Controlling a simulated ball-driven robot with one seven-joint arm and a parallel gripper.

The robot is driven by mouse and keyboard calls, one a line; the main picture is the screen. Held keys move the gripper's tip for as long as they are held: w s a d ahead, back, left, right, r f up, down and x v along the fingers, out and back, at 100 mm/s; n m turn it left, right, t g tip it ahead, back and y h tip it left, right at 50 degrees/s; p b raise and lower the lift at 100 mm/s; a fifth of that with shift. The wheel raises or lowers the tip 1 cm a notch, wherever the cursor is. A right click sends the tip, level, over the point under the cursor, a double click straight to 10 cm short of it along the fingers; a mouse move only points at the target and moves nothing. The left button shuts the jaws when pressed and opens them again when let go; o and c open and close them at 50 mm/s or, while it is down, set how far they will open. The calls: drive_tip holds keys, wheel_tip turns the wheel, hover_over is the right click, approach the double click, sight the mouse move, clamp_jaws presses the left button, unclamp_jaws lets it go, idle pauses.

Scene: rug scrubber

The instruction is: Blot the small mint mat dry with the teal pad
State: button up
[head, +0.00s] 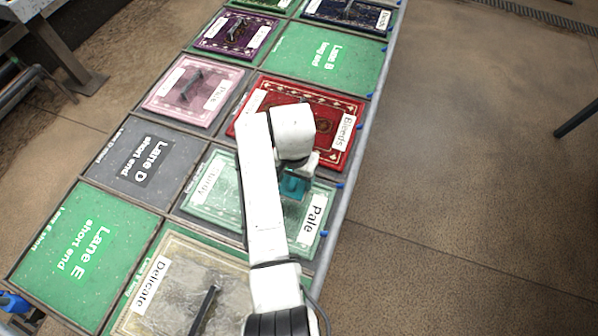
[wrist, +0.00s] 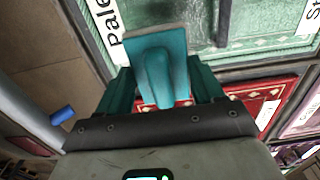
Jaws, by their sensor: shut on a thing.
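The small mint mat (head: 208,200), with the labels "Pale" and "Sturdy", lies in its lane on the table, partly hidden behind my arm in the head view. Part of it also shows at the top of the wrist view (wrist: 262,28). The teal pad (head: 293,187) is over the mat's upper right part. My gripper (wrist: 158,88) is shut on the pad's handle, and the pad (wrist: 158,42) sticks out past the fingers. I cannot tell whether the pad touches the mat. I cannot tell whether the mat is wet.
A pink mat (head: 165,92) and a purple mat (head: 215,38) lie farther on. A beige "Delicate" mat (head: 150,310) with a dark handle lies nearer. The lane D (head: 115,175) and lane E (head: 60,240) panels are bare.

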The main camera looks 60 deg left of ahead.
drive_tip(key=shift+s+f+b, duration=0.1)
drive_tip(key=shift+f+b, duration=1.65)
drive_tip(key=shift+f, duration=0.8)
drive_tip(key=shift+d+f, duration=0.15)
drive_tip(key=shift+f, duration=0.25)
idle(0.6)
wheel_tip(320, 180, up, 5)
drive_tip(key=p, duration=0.3)
drive_tip(key=shift+f+p, duration=0.15)
drive_tip(key=shift+p, duration=0.2)
